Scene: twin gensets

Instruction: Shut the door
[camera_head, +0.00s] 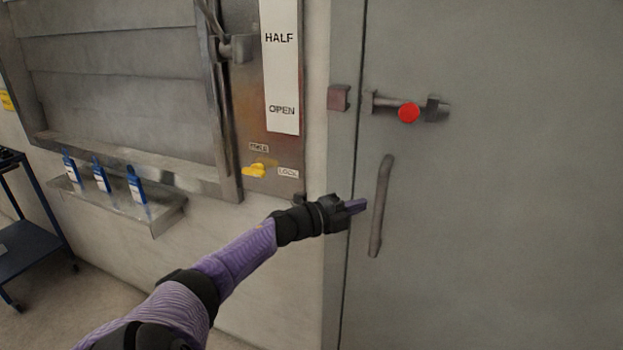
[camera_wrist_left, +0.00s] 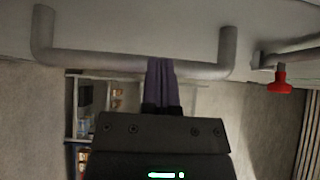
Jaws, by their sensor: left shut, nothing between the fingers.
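The grey door (camera_head: 500,200) fills the right of the head view and looks close to flush with its frame (camera_head: 345,40); I cannot tell whether a small gap is open. Its long bar handle (camera_head: 381,205) is upright near the door's left edge. The handle also spans the top of the left wrist view (camera_wrist_left: 100,60). My left gripper (camera_head: 356,206) is shut and empty, just left of the handle. In the left wrist view its fingertips (camera_wrist_left: 160,68) overlap the handle bar; contact is unclear. My right gripper is out of view.
A bolt with a red knob (camera_head: 409,112) sits above the handle; its bar ends short of the catch (camera_head: 339,98) on the frame. Left are a metal shutter (camera_head: 120,90), a yellow switch (camera_head: 254,170), a ledge with blue bottles (camera_head: 101,176) and a blue cart (camera_head: 30,245).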

